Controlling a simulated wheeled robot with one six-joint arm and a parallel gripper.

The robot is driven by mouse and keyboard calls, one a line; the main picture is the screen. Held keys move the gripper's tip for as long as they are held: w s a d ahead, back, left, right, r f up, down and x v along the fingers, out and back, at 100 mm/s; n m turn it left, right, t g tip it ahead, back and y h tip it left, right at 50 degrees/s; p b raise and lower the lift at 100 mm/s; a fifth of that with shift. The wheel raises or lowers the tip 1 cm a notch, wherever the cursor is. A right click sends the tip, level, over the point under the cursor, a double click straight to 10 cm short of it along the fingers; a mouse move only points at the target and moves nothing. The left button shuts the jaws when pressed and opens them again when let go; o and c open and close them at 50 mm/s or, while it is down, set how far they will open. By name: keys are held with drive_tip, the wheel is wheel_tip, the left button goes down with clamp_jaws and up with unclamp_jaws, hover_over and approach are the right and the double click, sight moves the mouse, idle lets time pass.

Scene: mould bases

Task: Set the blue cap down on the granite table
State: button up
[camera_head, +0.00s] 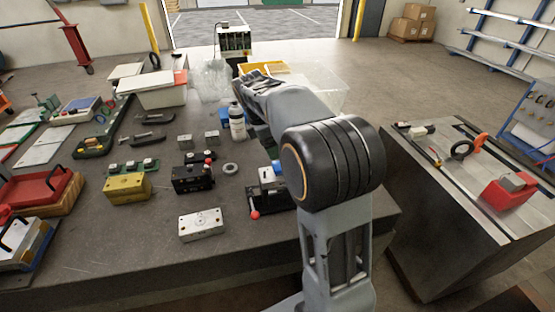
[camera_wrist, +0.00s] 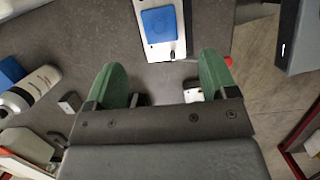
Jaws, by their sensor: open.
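A flat blue square piece, apparently the blue cap (camera_wrist: 159,24), lies on top of a pale block (camera_wrist: 178,46) at the top of the wrist view. In the head view a bit of blue (camera_head: 276,167) shows beside my arm, on a block. My gripper (camera_wrist: 164,84) has green fingers spread wide, with nothing between them. The blue piece is beyond the fingertips and apart from them in the picture. The granite table (camera_head: 120,235) is dark grey and spreads under the parts.
A white bottle (camera_head: 237,122) stands near my arm and shows in the wrist view (camera_wrist: 35,88). A yellow block (camera_head: 128,188), a black block (camera_head: 192,178) and a silver block (camera_head: 201,224) stand on the table. Bare table lies at the front left. A separate bench (camera_head: 460,215) is at right.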

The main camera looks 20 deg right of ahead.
drive_tip(key=x, duration=0.8)
drive_tip(key=shift+f, duration=0.25)
drive_tip(key=c, duration=1)
drive_tip(key=shift+r+p, duration=0.1)
drive_tip(key=shift+p, duration=0.25)
drive_tip(key=shift+r, duration=0.1)
drive_tip(key=shift+r+p, duration=0.85)
drive_tip(key=shift+r, duration=0.05)
